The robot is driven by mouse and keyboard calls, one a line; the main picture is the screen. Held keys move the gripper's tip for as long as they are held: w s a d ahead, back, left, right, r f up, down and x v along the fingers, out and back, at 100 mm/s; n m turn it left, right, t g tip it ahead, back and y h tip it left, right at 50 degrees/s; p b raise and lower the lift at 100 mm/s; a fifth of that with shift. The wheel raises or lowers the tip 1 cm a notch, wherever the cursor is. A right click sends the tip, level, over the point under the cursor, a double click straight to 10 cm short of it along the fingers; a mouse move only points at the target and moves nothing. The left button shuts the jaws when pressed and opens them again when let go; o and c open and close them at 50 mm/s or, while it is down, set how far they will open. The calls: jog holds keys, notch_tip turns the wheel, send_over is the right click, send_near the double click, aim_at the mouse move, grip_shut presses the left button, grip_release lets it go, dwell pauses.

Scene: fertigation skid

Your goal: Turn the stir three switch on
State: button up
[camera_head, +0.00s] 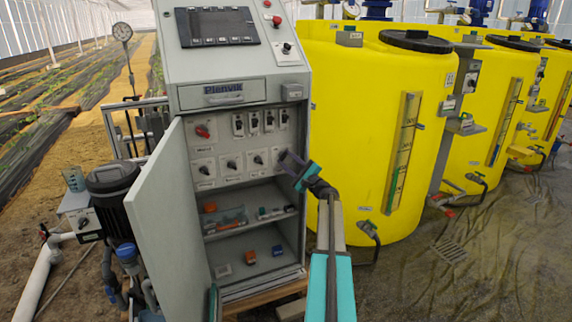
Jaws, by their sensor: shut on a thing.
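The grey control cabinet stands open at its front, with a switch panel (219,148) inside. A lower row holds several rotary switches on white plates: a left one (204,169), a middle one (231,164) and another (259,158). Their labels are too small to read, so I cannot tell which is stir three. My gripper (284,160) is at the right end of this row, shut on the rightmost switch (275,152). My gripper hides much of that switch, and its turn position cannot be seen.
The cabinet door (170,215) hangs open to the left. Shelves below hold small orange and green parts (228,219). A red knob (202,131) and several breakers (255,121) sit above the row. Yellow tanks (365,130) stand close on the right.

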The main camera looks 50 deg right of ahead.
jog(key=shift+w+m, duration=0.1)
jog(key=shift+m, duration=0.5)
jog(key=o, duration=1.1)
jog(key=shift+f, duration=0.1)
jog(key=v, duration=1.3)
jog(key=shift+s+a+f, duration=0.15)
jog(key=shift+s+a, duration=0.05)
jog(key=shift+s, duration=0.15)
jog(key=shift+s, duration=0.1)
